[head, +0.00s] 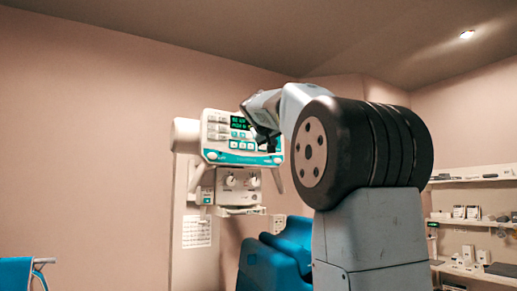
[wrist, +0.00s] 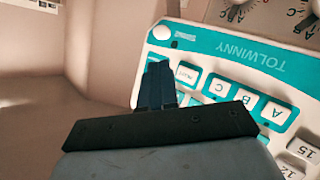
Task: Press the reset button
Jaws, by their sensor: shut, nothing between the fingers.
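A white and teal control panel (head: 213,158) hangs on the wall unit left of my arm in the head view. It has a green display (head: 240,123) and rows of keys. In the wrist view the panel (wrist: 245,56) appears upside down, with "TOLWINNY" on its teal strip and keys A, B and C. A small white key (wrist: 187,73) beside my fingers carries a word too small to read; I cannot tell if it is the reset button. My gripper (wrist: 158,82) is shut and empty, with its fingertips over the panel's left edge. I cannot tell whether they touch it.
A unit with dials (head: 238,179) is below the panel. A blue chair (head: 275,262) stands below, partly behind my arm. Shelves with small items (head: 470,215) are at the right. Bare wall (head: 85,150) fills the left.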

